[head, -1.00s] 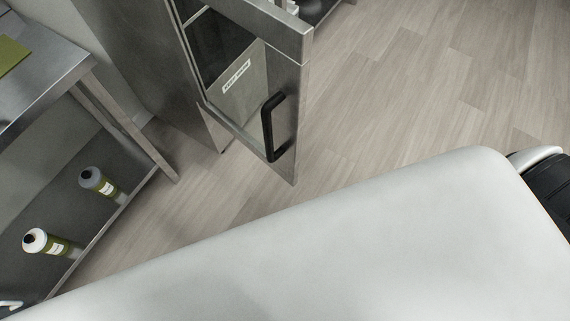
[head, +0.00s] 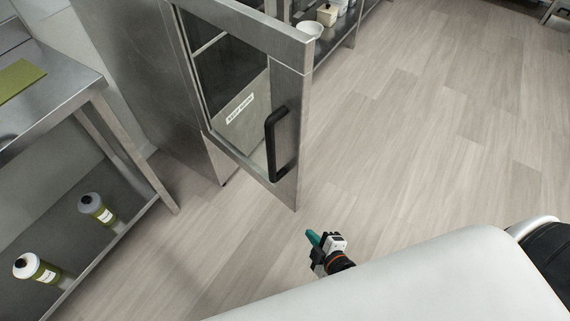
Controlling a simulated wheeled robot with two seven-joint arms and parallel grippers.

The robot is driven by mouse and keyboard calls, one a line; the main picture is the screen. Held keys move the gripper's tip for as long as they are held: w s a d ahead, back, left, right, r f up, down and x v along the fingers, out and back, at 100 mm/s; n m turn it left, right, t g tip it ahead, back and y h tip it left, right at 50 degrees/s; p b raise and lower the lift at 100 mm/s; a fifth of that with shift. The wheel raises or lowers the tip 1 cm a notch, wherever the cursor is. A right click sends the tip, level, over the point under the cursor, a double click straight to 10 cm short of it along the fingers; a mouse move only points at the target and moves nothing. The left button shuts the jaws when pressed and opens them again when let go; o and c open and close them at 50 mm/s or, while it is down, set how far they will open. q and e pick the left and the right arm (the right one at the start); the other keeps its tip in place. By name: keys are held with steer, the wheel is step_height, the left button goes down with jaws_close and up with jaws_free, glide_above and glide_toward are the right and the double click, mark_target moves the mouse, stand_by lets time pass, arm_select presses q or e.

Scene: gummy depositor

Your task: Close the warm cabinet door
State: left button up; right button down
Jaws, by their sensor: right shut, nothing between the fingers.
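The warm cabinet (head: 150,85) stands at the upper left. Its door (head: 291,110) has a steel frame, a glass pane and a label, and it stands open, swung out from the cabinet. The black door handle (head: 278,143) is on the door's free side. My right gripper (head: 314,241) is below and slightly right of the door's lower corner in the picture, apart from it. Its teal fingertips are together and hold nothing. My left gripper is not in the picture.
A steel table (head: 60,108) with a lower shelf stands at the left, holding two bottles (head: 97,208). Another shelf unit with a white bowl (head: 309,30) stands behind the door. The wood floor (head: 430,130) to the right is clear.

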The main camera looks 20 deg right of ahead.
step_height(320, 180, up, 12)
steer(key=w+n+t+y+b, duration=0.1)
steer(key=w+n+t, duration=0.2)
steer(key=n, duration=0.1)
steer(key=n+t+y, duration=0.1)
steer(key=n+t, duration=0.2)
steer(key=n, duration=0.1)
glide_toward(285, 161)
step_height(285, 161, up, 5)
steer(key=s, duration=0.2)
steer(key=shift+m, duration=0.3)
steer(key=w+a, duration=0.1)
steer(key=w, duration=0.1)
steer(key=w+p, duration=0.1)
steer(key=w, duration=0.2)
steer(key=w+a, duration=0.1)
steer(key=w, duration=0.2)
steer(key=shift+a+f+p, duration=0.3)
steer(key=shift+a, duration=0.05)
steer(key=shift+w+a+f, duration=0.1)
steer(key=shift+w+a, duration=0.05)
steer(key=shift+w, duration=0.4)
